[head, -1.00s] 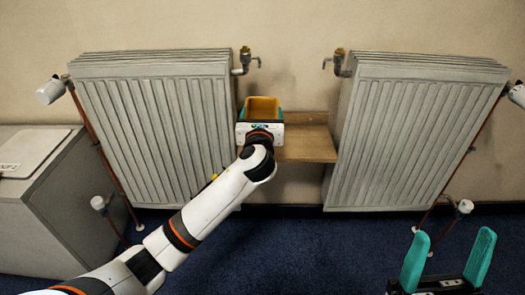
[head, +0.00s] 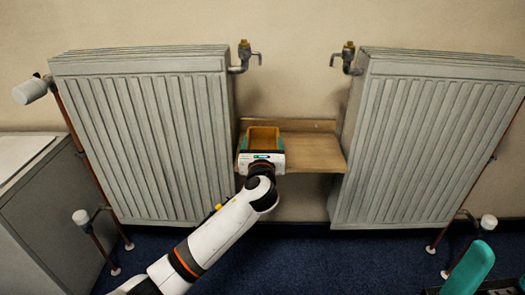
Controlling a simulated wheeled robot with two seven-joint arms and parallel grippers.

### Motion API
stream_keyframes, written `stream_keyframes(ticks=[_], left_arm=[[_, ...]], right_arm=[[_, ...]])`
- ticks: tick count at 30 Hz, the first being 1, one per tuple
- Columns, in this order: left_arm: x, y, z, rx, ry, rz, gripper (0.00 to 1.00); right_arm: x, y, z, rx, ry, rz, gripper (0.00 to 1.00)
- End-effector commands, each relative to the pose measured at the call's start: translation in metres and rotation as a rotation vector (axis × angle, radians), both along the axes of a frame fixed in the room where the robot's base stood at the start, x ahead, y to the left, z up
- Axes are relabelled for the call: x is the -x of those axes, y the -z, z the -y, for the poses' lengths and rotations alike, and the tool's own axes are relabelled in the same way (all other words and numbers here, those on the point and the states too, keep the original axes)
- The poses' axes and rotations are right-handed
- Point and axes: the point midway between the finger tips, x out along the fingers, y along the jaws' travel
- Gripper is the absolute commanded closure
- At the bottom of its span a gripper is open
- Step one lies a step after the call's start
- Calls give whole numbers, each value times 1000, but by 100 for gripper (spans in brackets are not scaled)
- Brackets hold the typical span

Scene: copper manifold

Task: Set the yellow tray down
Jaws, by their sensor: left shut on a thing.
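The yellow tray (head: 263,134) is a small open box at the left end of the wooden shelf (head: 312,150), near the left radiator. My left gripper (head: 263,144) has its teal fingers on either side of the tray and is shut on it. The gripper body hides the tray's front and underside, so I cannot tell whether it touches the shelf. My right gripper (head: 496,266) is partly in view at the bottom right, its teal fingers apart and nothing seen between them.
The left radiator (head: 150,145) and right radiator (head: 430,145) flank the shelf, with valves (head: 244,57) at their upper inner corners. The shelf's middle and right are bare. A grey cabinet (head: 45,220) stands at the far left.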

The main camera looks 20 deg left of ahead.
Motion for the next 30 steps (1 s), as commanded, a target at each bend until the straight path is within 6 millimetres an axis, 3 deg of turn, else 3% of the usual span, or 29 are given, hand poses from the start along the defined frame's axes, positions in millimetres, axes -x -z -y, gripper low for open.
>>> stream_keyframes(ticks=[10, 11, 14, 24, 27, 30], left_arm=[[0, 2, 0, 0, 0, 0, 45], [0, 2, 0, 1, 0, 0, 17], [0, 2, 0, 0, 0, 0, 1], [1, -2, 0, 1, 1, 1, 0], [12, -3, 4, 0, 2, 0, 0], [30, -4, 9, 1, 3, -2, 0]], right_arm=[[0, -1, 0, 0, 0, -1, 31], [0, -1, 0, 0, 0, -1, 31], [0, -1, 0, 0, 0, 0, 31], [0, -2, 0, -1, 0, 2, 31], [1, -7, 0, -2, -1, 0, 31], [3, 2, 1, -2, -2, -49, 31]])
